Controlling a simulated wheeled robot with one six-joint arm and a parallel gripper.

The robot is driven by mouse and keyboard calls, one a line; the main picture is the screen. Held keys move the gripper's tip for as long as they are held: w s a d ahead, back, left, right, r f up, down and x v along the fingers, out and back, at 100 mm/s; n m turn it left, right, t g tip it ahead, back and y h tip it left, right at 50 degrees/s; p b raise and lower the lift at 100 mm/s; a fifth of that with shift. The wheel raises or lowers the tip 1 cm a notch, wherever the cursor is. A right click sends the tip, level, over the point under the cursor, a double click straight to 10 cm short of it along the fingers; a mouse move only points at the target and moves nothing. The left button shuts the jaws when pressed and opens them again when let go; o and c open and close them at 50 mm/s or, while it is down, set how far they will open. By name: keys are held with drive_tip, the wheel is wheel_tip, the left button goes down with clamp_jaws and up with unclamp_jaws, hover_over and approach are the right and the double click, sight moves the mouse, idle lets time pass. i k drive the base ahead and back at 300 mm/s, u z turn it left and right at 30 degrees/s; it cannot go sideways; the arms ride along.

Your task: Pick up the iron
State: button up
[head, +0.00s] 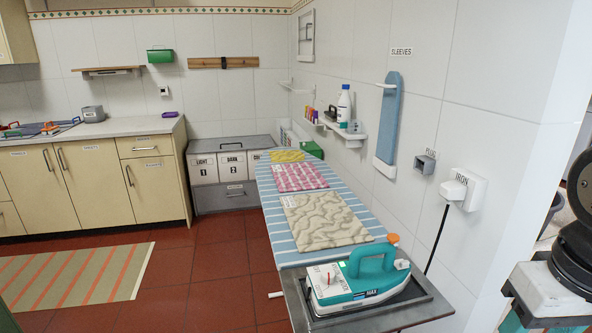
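The iron (358,279) is teal and white with an orange knob on top of its handle. It sits upright on the grey metal rest (424,313) at the near end of the ironing board (279,233). Its teal handle faces up and nothing touches it from above. Part of my arm shows at the right edge, apart from the iron. My gripper is not in view.
Folded cloths (325,221) lie along the striped board. On the right wall are a shelf (343,130) with bottles, a blue sleeve board (389,117) and a white plug unit (463,189) with a black cord hanging near the iron.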

sight(360, 283)
drive_tip(key=k, duration=1.25)
drive_tip(key=u, duration=0.65)
drive_tip(key=i, duration=1.3)
drive_tip(key=z, duration=0.7)
